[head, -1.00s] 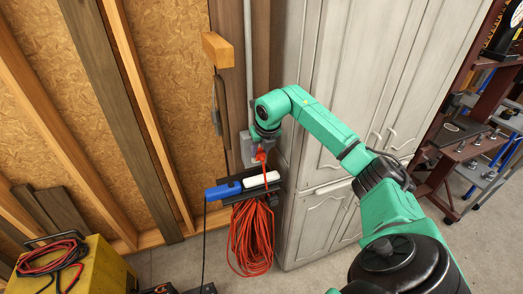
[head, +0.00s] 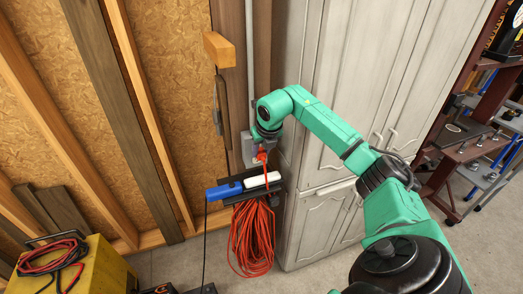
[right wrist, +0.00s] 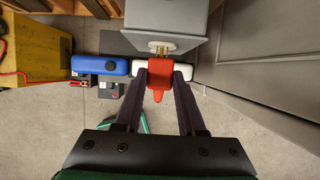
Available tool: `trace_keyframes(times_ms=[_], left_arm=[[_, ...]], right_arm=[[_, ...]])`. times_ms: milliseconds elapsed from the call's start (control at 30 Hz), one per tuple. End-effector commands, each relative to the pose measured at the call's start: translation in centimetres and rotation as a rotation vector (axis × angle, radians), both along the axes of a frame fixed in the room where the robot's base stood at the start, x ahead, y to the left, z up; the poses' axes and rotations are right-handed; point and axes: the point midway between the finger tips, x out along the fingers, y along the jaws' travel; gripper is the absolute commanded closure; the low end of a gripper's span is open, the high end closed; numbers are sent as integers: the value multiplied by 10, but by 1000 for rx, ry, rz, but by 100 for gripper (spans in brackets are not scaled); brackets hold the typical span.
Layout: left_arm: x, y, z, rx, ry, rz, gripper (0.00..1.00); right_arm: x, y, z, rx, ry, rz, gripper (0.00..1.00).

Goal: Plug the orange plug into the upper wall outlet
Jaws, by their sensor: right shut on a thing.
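The orange plug (right wrist: 160,72) is held between the two fingers of my right gripper (right wrist: 160,88) in the right wrist view. Its metal prongs are visible and point at the grey outlet box (right wrist: 165,18). The prong tips are at or very near the face of the box; I cannot tell whether they enter a socket. In the head view the plug (head: 262,156) shows just below my right wrist, beside the grey box (head: 248,149) on the wall. The upper outlet's slots are hidden. My left gripper is not in view.
A coiled orange cord (head: 252,238) hangs below a dark shelf (head: 228,200) bearing a blue item (head: 223,191) and a white item (head: 261,180). A pale cabinet (head: 335,120) stands close on the right. A yellow case (head: 85,268) is at lower left.

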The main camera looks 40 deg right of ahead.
Motion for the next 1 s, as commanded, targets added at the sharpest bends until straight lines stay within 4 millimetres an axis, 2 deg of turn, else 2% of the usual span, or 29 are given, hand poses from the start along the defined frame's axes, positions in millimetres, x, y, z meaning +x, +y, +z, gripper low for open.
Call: trace_keyframes(times_ms=[467, 1000], left_arm=[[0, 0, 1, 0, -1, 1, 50], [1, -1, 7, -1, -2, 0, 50]], right_arm=[[0, 0, 0, 1, 1, 0, 100], [11, -3, 1, 3, -2, -1, 100]])
